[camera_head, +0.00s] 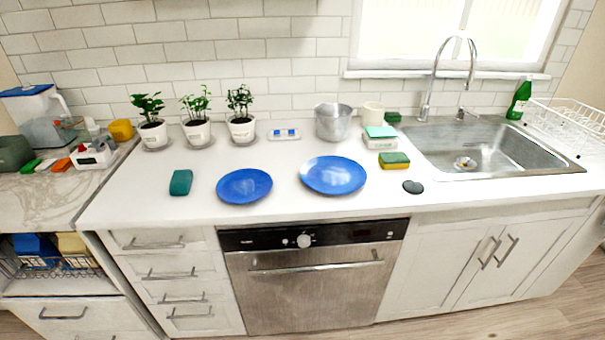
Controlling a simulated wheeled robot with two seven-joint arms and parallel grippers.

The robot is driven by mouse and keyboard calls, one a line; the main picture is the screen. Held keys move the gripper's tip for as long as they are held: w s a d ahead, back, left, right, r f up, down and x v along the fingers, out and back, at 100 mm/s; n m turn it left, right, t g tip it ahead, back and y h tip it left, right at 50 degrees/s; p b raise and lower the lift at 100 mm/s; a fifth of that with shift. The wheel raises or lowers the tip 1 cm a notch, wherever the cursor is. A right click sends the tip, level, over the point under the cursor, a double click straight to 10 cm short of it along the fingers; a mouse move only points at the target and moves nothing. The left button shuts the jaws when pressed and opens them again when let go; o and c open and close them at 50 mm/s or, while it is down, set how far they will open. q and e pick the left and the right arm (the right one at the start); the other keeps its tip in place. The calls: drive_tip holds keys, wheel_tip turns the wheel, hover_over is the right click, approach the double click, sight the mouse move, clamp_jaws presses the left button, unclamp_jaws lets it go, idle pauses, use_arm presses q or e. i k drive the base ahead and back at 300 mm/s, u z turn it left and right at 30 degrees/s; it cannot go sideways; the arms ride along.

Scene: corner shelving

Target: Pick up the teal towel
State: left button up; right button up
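A dark teal folded piece (181,182), which looks like the teal towel, lies flat on the white counter at the left, beside a blue plate (245,186). A lighter teal piece (381,132) lies on top of a small pale block near the sink; I cannot tell whether it is cloth or sponge. Neither of my grippers shows in the head view.
A second blue plate (333,175) lies right of the first. Several potted plants (241,128) stand behind, with a metal pot (333,122) to their right. A green-yellow sponge (394,161) lies near the sink (480,150). The counter's front left is clear.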

sight(180, 184)
drive_tip(key=k, duration=1.15)
drive_tip(key=z, duration=0.65)
drive_tip(key=i, duration=1.35)
drive_tip(key=u, duration=0.6)
